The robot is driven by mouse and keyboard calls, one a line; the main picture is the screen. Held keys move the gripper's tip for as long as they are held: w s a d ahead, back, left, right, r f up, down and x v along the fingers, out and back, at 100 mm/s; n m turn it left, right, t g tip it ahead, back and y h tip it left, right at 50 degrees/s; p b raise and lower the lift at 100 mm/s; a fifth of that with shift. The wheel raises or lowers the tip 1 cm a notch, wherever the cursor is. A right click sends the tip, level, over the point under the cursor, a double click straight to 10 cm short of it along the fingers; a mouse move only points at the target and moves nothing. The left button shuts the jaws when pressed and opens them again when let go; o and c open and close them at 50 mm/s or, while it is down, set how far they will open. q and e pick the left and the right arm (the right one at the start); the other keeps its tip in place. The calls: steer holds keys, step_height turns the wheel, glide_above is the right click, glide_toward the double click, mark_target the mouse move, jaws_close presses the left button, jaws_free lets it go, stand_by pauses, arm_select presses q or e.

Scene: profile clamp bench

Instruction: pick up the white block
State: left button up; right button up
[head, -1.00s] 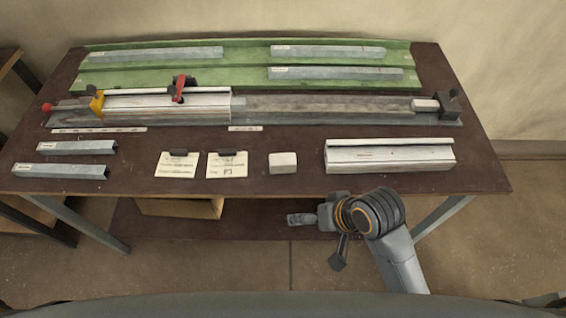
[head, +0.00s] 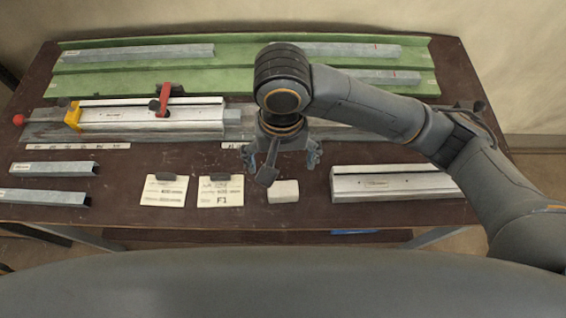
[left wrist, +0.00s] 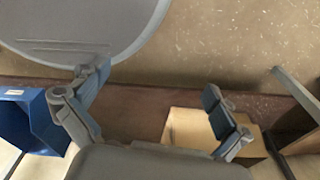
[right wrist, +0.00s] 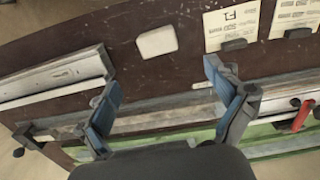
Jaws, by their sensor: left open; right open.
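The white block (head: 283,191) sits on the brown bench top, between the paper cards and the pale profile at the right. It also shows in the right wrist view (right wrist: 157,41), beyond and between the fingers. My right gripper (head: 282,160) is open and empty above the bench, slightly behind the block in the head view and apart from it. In the right wrist view the right gripper (right wrist: 165,100) shows both fingers spread. My left gripper (left wrist: 160,107) is open and empty, away from the bench top, with the floor and a cardboard box in its view.
Two paper cards (head: 220,192) with dark clips lie left of the block. A pale profile (head: 395,184) lies to its right. The clamp fixture (head: 150,118) with a red lever runs behind, and a green tray (head: 240,80) holds grey profiles at the back.

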steer(key=f, duration=0.2)
glide_above(283, 188)
steer(key=s, duration=0.1)
step_height(283, 188, down, 4)
steer(key=shift+s+f, duration=0.1)
steer(key=shift+f, duration=0.55)
steer(key=shift+w+f, duration=0.2)
steer(key=shift+f, duration=0.3)
steer(key=shift+w+f, duration=0.15)
steer(key=shift+f, duration=0.3)
steer(key=f, duration=0.3)
steer(key=shift+w+f, duration=0.25)
steer(key=shift+f, duration=0.2)
steer(key=c, duration=1.2)
arm_select(q)
steer(key=s, duration=0.3)
steer(key=shift+s+r, duration=0.1)
steer(key=shift+r, duration=0.1)
arm_select(e)
steer(key=shift+c, duration=0.6)
